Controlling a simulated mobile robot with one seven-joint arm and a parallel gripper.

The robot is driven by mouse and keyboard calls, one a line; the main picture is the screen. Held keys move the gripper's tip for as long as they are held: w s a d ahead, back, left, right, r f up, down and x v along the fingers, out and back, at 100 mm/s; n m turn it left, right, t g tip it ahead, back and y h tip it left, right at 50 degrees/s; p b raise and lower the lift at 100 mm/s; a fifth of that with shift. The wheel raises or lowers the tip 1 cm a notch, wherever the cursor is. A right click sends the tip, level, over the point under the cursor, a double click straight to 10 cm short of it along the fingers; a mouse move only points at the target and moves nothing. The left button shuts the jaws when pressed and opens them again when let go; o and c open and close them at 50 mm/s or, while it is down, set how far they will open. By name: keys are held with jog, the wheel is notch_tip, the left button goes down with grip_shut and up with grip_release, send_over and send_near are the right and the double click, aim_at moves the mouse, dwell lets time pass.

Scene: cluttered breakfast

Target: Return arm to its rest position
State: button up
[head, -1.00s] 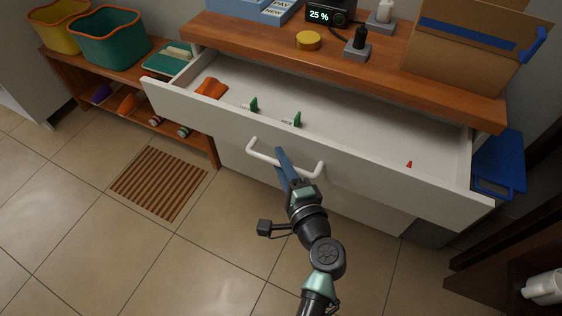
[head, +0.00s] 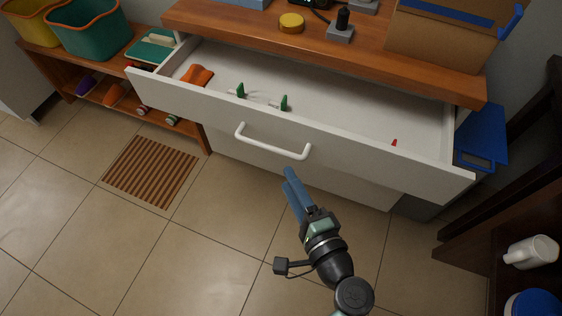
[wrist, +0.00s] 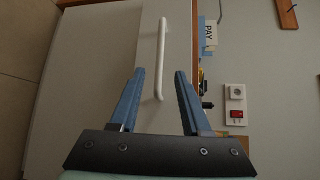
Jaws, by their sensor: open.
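My gripper (head: 294,187) is in front of the open white drawer (head: 290,125), below and to the right of its white handle (head: 272,147). Its blue fingers are spread apart with nothing between them. In the wrist view my gripper (wrist: 157,75) is open. The handle (wrist: 162,60) appears beyond the fingertips in line with the gap between them. In the head view there is a visible gap between the fingers and the handle.
The drawer holds an orange item (head: 197,75), green pieces (head: 284,102) and a small red piece (head: 394,142). A striped mat (head: 150,170) lies on the floor. Tiled floor at lower left is clear.

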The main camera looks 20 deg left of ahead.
jog(key=shift+v, duration=0.9)
jog(key=w+d+r+n+t+h, duration=0.1)
jog(key=w+r+n+t+h, duration=0.2)
jog(key=r, duration=0.7)
jog(key=w+d+r+n+t, duration=0.1)
jog(key=w+r+n, duration=0.3)
jog(key=r, duration=0.5)
jog(key=w+d+r+n+t+h, duration=0.15)
jog(key=w+r, duration=0.35)
jog(key=r, duration=0.5)
jog(key=s+d+r+n+t+h, duration=0.1)
jog(key=s+d+r+t+h, duration=0.15)
jog(key=s+r+t, duration=0.75)
jog(key=s+d+r+n+h, duration=0.1)
jog(key=s+r+n+h, duration=0.2)
jog(key=r, duration=1.5)
notch_tip(320, 180, up, 29)
jog(key=m+h+p, duration=0.1)
jog(key=p, duration=2.7)
jog(key=shift+m+p, duration=0.35)
jog(key=shift+p, duration=0.05)
